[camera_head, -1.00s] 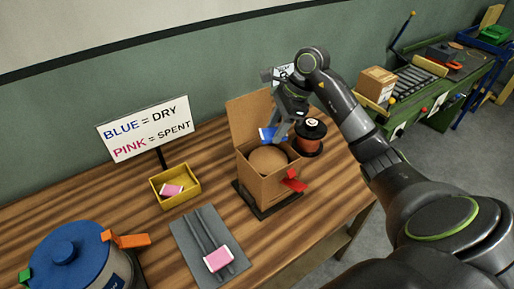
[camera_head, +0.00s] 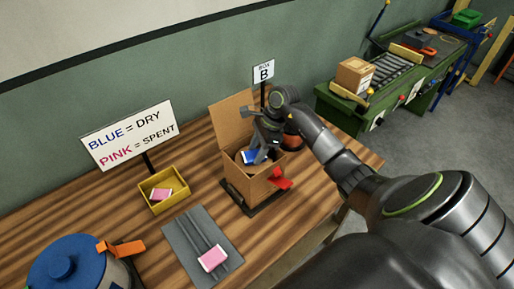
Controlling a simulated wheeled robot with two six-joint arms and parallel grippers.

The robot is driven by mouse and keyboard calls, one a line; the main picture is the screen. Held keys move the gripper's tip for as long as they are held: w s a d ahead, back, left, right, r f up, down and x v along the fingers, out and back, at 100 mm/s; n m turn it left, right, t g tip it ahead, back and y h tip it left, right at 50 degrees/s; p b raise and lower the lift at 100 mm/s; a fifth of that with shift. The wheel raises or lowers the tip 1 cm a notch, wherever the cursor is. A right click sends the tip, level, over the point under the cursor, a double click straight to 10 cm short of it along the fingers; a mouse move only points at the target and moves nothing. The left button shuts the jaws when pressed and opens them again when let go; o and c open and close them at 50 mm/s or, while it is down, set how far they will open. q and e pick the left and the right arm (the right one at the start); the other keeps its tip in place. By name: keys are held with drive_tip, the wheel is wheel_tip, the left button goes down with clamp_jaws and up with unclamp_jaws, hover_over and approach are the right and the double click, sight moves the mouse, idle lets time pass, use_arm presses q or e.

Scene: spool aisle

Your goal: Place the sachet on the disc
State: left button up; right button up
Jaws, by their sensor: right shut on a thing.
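My right gripper (camera_head: 262,146) reaches down into the open cardboard box (camera_head: 239,186) and is shut on the blue sachet (camera_head: 248,157). The sachet is low, at the level of the box opening. The tan disc inside the box is mostly hidden by the gripper and sachet, so I cannot tell whether the sachet touches it. A pink sachet (camera_head: 213,259) lies on a grey mat (camera_head: 186,238), and another pink sachet (camera_head: 160,194) lies in a yellow tray (camera_head: 180,201). My left gripper is not in view.
A sign (camera_head: 128,136) reads blue = dry, pink = spent. A dark reddish spool (camera_head: 293,140) stands behind the box, partly hidden by my arm. A blue-lidded pot (camera_head: 62,266) with orange handle stands front left. A box B sign (camera_head: 263,72) stands behind.

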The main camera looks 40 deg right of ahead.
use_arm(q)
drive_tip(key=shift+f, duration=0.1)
use_arm(e)
drive_tip(key=o, duration=0.9)
drive_tip(key=shift+w, duration=0.1)
drive_tip(key=shift+o, duration=0.6)
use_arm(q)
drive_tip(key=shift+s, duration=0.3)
use_arm(e)
drive_tip(key=shift+r, duration=0.15)
use_arm(q)
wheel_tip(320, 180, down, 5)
drive_tip(key=b, duration=0.5)
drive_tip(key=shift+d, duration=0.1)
use_arm(e)
drive_tip(key=v, duration=1.2)
